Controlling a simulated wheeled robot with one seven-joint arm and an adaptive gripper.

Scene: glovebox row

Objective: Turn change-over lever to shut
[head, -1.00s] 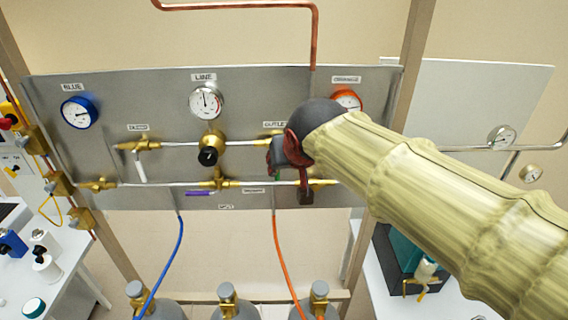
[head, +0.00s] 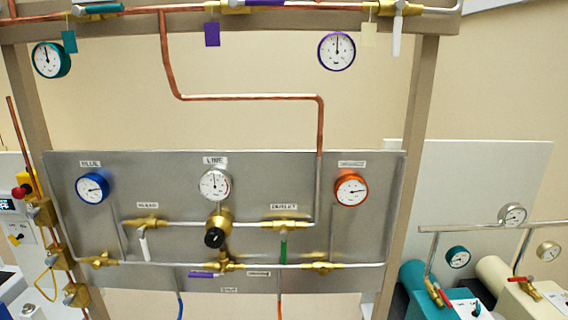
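The steel panel (head: 130,168) faces me. A brass valve (head: 222,263) sits low on it, below the black-knobbed regulator (head: 214,237). A purple lever (head: 203,274) at this valve lies level and points left; I take it as the change-over lever. One small label (head: 258,273) is to its right and another (head: 228,290) is below it; both are too blurred to read surely. My gripper is not in view.
A white lever (head: 144,248) hangs from the left valve and a green lever (head: 283,249) from the outlet valve. Blue (head: 92,187) and orange (head: 350,189) gauges flank the line gauge (head: 215,184). Copper pipe (head: 240,97) runs above. Nothing stands before the panel.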

